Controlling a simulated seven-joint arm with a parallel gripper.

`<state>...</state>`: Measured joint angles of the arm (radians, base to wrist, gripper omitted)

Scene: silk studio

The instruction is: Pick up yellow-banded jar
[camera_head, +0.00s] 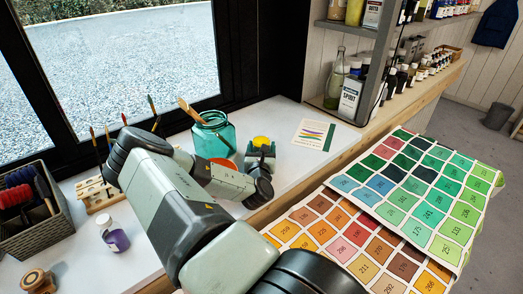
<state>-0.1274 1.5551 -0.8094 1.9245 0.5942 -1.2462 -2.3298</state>
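A small yellow patch (262,141) shows at the far end of my arm, by my gripper (260,153). It may be part of the yellow-banded jar, but my gripper hides most of what is there and I cannot tell for sure. My gripper is over the white worktop, right of a teal glass jar (211,140) with a brush in it. The fingers are too small and hidden to show whether they are open or shut on something. A small jar with a purple band (116,240) stands at the lower left.
An orange-red round thing (225,163) lies between the teal jar and my gripper. A wooden brush rack (98,194), a dark basket (38,222) and a wooden stamp (37,281) are at left. A card (326,135) and colour charts (420,190) lie at right.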

